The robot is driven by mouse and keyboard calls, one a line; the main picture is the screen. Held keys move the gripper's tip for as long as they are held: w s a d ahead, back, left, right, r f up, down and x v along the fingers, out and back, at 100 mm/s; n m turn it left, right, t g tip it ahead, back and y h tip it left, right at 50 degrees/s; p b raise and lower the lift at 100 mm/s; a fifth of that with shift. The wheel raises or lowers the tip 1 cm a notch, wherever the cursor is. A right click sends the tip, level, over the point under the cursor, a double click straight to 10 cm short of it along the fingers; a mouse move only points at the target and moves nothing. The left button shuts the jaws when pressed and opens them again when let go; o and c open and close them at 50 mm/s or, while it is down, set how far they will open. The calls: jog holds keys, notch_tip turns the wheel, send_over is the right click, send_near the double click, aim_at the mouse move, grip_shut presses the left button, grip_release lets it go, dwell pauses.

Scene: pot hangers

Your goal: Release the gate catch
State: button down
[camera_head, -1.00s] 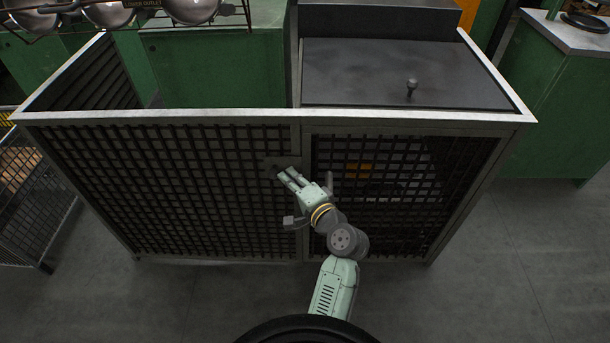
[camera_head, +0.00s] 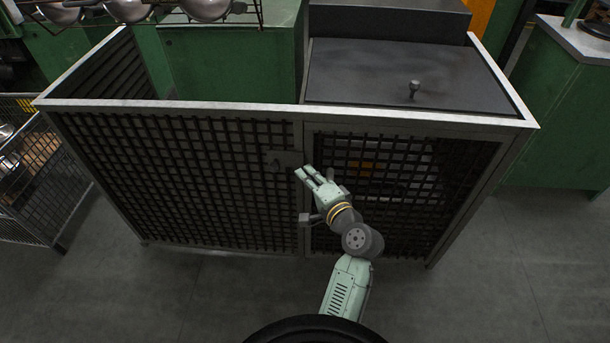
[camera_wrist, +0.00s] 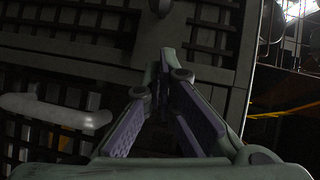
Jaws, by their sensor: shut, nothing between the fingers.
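The gate catch, a small dark plate with a darker piece on it (camera_head: 284,160), sits on the mesh front left of the middle post. A dark rounded piece at the top of the wrist view (camera_wrist: 160,7) may be part of it. My gripper (camera_head: 305,173) is just right of the plate, in front of the post, and looks apart from it. In the wrist view its fingers (camera_wrist: 166,66) come together at the tips with nothing between them. The mesh gate panel (camera_head: 440,190) is right of the post and looks closed. Whether the catch is engaged cannot be told.
A pale rounded bar handle (camera_wrist: 55,110) shows at left in the wrist view. A dark lid with a knob (camera_head: 413,90) covers the enclosure's right part. A wire cage (camera_head: 40,185) stands at left and a green cabinet (camera_head: 565,130) at right. The front floor (camera_head: 480,290) is clear.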

jog(key=b+v, duration=0.1)
jog(key=v, duration=0.7)
jog(key=shift+s+b, duration=0.3)
jog(key=shift+b, duration=0.05)
